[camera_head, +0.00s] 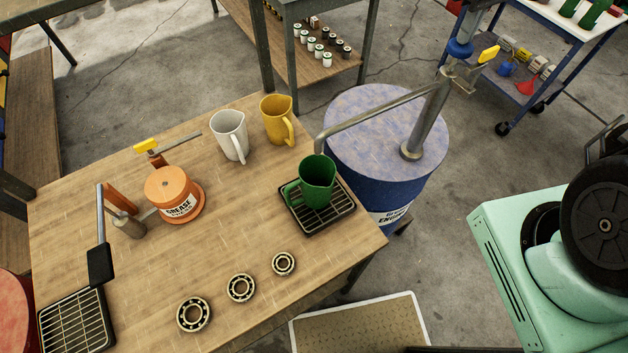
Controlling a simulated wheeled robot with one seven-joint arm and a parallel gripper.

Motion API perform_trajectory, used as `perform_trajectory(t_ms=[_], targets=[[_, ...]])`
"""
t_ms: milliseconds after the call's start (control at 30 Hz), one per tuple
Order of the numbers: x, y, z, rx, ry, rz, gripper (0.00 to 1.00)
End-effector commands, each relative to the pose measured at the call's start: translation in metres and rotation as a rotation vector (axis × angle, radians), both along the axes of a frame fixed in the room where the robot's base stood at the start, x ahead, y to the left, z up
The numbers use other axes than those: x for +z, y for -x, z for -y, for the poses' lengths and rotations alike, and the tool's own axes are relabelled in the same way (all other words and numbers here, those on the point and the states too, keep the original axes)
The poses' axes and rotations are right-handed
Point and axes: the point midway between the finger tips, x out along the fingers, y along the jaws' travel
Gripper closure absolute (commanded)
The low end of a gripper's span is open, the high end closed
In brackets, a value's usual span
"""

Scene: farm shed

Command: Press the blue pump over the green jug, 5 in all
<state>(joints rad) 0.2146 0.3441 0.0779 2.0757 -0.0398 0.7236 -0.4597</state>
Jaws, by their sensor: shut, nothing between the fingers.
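The blue pump stands on a blue drum (352,145) right of the workbench. Its grey column (428,122) rises towards the upper right to a blue part (460,48). A yellow-ended lever (488,54) sticks out near the top. A long grey spout (375,112) reaches left, its bent tip above the mouth of the green jug (318,182). The jug stands upright on a black grated drip tray (340,216), its handle to the left. The jug's contents cannot be made out. I do not see my gripper in this view.
An orange grease pot (172,190) with a lever stands on the bench (130,290). White (229,135) and yellow (275,118) jugs stand behind the green one. Three bearings (240,288) lie at the front. Another grated tray (75,322) is at left. Shelves and a cart are behind.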

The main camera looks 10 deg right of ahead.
Motion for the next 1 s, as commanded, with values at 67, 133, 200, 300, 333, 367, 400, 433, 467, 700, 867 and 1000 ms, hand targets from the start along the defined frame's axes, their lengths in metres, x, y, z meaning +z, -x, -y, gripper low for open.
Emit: perform_trajectory(t_ms=[67, 133, 200, 300, 333, 367, 400, 433, 467, 700, 867, 1000], targets=[[0.007, 0.000, 0.000, 0.000, -0.001, -0.001, 1.00], [0.011, 0.000, 0.000, 0.000, -0.001, -0.001, 1.00], [0.015, 0.000, 0.000, 0.000, -0.001, -0.001, 1.00], [0.021, 0.000, 0.000, 0.000, -0.001, -0.001, 1.00], [0.023, 0.000, 0.000, 0.000, -0.001, -0.001, 1.00], [0.024, 0.000, 0.000, 0.000, 0.000, -0.001, 1.00], [0.027, 0.000, 0.000, 0.000, 0.000, -0.001, 1.00], [0.028, 0.000, 0.000, 0.000, 0.000, -0.001, 1.00], [0.030, 0.000, 0.000, 0.000, 0.000, -0.001, 1.00], [0.044, 0.000, 0.000, 0.000, 0.000, 0.000, 1.00], [0.048, 0.000, 0.000, 0.000, 0.000, 0.000, 1.00], [0.047, 0.000, 0.000, 0.000, 0.000, 0.000, 1.00]])
